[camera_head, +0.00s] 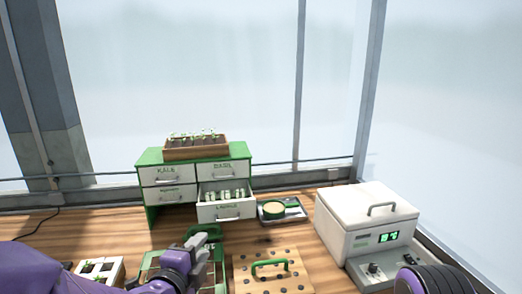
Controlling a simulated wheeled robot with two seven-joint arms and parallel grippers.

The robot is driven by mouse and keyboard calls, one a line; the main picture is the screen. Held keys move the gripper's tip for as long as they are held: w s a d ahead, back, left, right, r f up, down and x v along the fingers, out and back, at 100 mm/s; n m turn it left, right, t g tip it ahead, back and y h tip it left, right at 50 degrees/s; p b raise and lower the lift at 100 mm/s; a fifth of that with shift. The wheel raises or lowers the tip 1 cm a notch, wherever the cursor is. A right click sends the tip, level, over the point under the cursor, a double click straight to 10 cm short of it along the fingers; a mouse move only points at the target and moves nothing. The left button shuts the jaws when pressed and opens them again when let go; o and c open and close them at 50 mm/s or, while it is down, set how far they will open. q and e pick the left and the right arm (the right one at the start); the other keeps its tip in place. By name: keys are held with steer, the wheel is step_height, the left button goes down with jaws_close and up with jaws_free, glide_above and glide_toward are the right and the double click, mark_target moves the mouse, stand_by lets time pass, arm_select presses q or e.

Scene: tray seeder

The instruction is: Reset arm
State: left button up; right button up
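My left gripper (197,252) is low in the head view, left of centre, at the end of my purple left arm. It is over a green-framed tray (150,262), near a green handle (206,230). Its fingertips are small and partly hidden, so I cannot tell whether they are apart or hold anything. Part of my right arm, purple with a black ribbed section, shows at the bottom right edge. My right gripper is not in view.
A green cabinet (149,158) has its lower right drawer (227,212) open, with small packets inside. A wooden seedling box (196,152) sits on top. A scale (293,212), a wooden board with holes (242,270) and a white lidded machine (337,215) stand further right. A white tray (112,277) is front left.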

arm_select(q)
steer(key=s+a+f+n+g+y, duration=0.1)
steer(key=s+a+f+n+g, duration=0.15)
steer(key=f+n, duration=0.45)
steer(key=s+a+f+n+g+y, duration=0.1)
steer(key=s+a+f+n+g, duration=0.2)
steer(key=f, duration=0.7)
steer(key=s+a+f+n+g+y, duration=0.1)
steer(key=s+a+f+n+y, duration=0.15)
steer(key=s+f+n, duration=0.45)
steer(key=s+a+f+n+g+y, duration=0.1)
steer(key=s+a+f+n+g, duration=0.25)
steer(key=s+f, duration=0.45)
steer(key=s+a+f+n+g+y, duration=0.1)
steer(key=s+a+f+n+g, duration=0.1)
steer(key=s+a+f+n, duration=0.6)
steer(key=s+d+f+m+b, duration=0.2)
steer(key=d+f+b, duration=0.1)
steer(key=f+b, duration=0.5)
steer(key=shift+s+f+b, duration=0.3)
steer(key=shift+s+b, duration=0.1)
steer(key=shift+b, duration=0.6)
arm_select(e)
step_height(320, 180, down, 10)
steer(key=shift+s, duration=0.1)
